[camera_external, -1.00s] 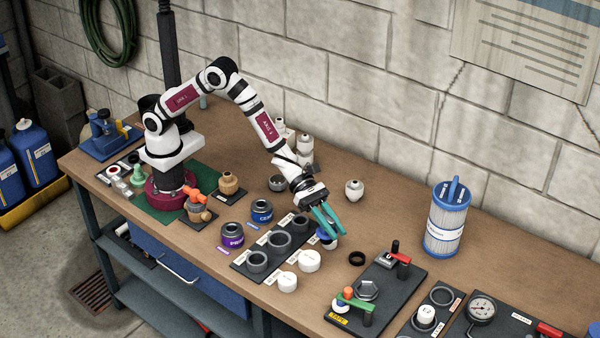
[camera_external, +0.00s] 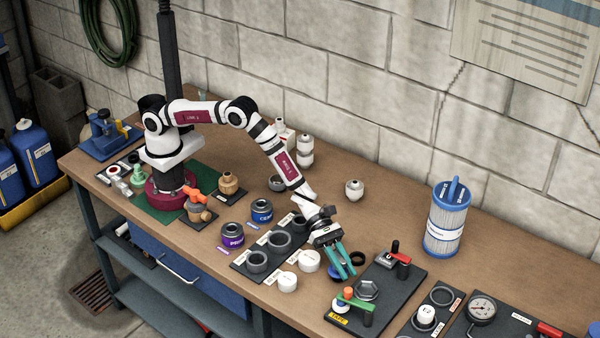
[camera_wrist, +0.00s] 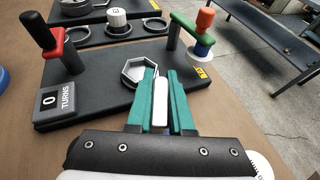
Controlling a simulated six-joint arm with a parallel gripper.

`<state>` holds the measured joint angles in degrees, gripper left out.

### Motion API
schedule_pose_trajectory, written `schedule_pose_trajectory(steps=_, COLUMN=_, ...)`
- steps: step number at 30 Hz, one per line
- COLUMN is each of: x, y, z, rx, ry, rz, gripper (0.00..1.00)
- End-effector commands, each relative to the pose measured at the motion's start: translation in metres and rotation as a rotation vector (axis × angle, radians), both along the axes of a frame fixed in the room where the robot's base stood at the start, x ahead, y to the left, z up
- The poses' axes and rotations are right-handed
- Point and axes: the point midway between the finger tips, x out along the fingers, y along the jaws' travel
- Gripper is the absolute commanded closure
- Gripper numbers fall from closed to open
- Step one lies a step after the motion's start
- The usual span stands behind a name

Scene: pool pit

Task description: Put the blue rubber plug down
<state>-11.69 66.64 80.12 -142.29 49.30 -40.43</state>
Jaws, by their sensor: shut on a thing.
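The blue rubber plug (camera_external: 334,272) is a small dark-blue piece low at my gripper's fingertips in the external view, mostly hidden by the fingers. My gripper (camera_external: 344,277) points down with teal fingers, shut on the plug. I cannot tell whether the plug touches the bench.
A black ring (camera_external: 358,258) lies just behind the fingers. The black board with a hex fitting (camera_external: 367,290) is close on the right. A black rack with grey rings (camera_external: 240,264) and white caps (camera_external: 309,260) are on the left. A blue-topped filter (camera_external: 446,220) stands behind right.

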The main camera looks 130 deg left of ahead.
Motion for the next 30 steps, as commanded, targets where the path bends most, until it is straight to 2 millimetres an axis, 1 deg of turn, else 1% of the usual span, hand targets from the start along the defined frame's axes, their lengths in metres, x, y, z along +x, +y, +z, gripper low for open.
schedule_pose_trajectory(steps=1, x=0.0, y=0.0, z=-0.006, rx=0.0, ry=0.0, rz=0.0, gripper=1.0)
schedule_pose_trajectory(steps=3, x=0.0, y=0.0, z=-0.01, rx=0.001, ry=0.0, rz=0.0, gripper=1.0)
schedule_pose_trajectory(steps=9, x=0.0, y=0.0, z=-0.01, rx=0.0, ry=-0.001, rz=0.0, gripper=1.0)
schedule_pose_trajectory(steps=12, x=0.0, y=0.0, z=-0.013, rx=0.001, ry=0.0, rz=0.0, gripper=1.0)
schedule_pose_trajectory(steps=13, x=0.0, y=0.0, z=-0.013, rx=0.0, ry=-0.001, rz=0.0, gripper=0.77)
schedule_pose_trajectory(steps=17, x=0.0, y=0.0, z=-0.012, rx=0.0, ry=-0.001, rz=0.0, gripper=0.54)
schedule_pose_trajectory(steps=18, x=0.0, y=0.0, z=-0.012, rx=0.0, ry=-0.001, rz=0.0, gripper=0.51)
schedule_pose_trajectory(steps=25, x=0.0, y=0.0, z=-0.012, rx=0.0, ry=-0.001, rz=0.0, gripper=0.51)
schedule_pose_trajectory(steps=27, x=0.0, y=0.0, z=-0.009, rx=0.001, ry=-0.003, rz=-0.001, gripper=0.51)
schedule_pose_trajectory(steps=30, x=-0.01, y=0.005, z=-0.004, rx=0.0, ry=-0.001, rz=0.001, gripper=0.51)
